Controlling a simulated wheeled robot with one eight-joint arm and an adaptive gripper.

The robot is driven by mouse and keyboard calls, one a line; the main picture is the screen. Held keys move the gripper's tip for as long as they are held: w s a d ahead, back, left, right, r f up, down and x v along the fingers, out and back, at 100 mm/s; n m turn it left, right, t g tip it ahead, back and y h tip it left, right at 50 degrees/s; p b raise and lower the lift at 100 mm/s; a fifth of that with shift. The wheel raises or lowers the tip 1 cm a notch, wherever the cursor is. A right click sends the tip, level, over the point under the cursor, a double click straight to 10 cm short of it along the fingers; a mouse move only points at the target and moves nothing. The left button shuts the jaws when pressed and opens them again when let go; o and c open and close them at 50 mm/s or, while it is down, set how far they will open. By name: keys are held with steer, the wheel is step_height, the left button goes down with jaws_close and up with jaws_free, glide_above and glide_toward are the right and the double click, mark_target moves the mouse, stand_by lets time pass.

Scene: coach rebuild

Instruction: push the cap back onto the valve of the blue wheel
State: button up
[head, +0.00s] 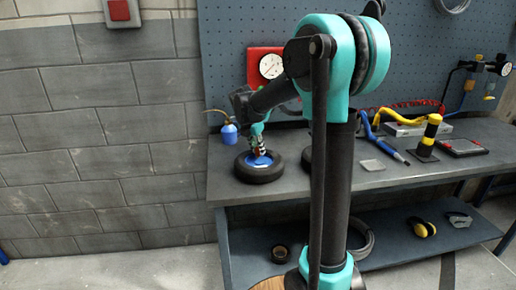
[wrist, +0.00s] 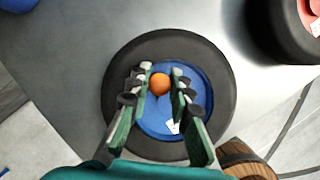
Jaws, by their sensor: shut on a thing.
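The blue wheel (wrist: 190,128), a black tyre with a blue hub, lies flat on the bench; it also shows in the head view (head: 259,175). My gripper (wrist: 160,80) points down over the hub, its green fingers on either side of a round orange cap (wrist: 160,84). It is shut on the cap. In the head view my gripper (head: 260,149) is just above the hub. The valve is not visible; the cap and fingers cover that part of the hub. I cannot tell whether the cap touches the valve.
A wheel with a red hub (wrist: 290,28) lies to the right, partly behind my arm in the head view. A red gauge box (head: 265,66) is at the pegboard. Tools lie on the bench (head: 400,178) further right.

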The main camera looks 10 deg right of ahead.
steer(key=o, duration=0.9)
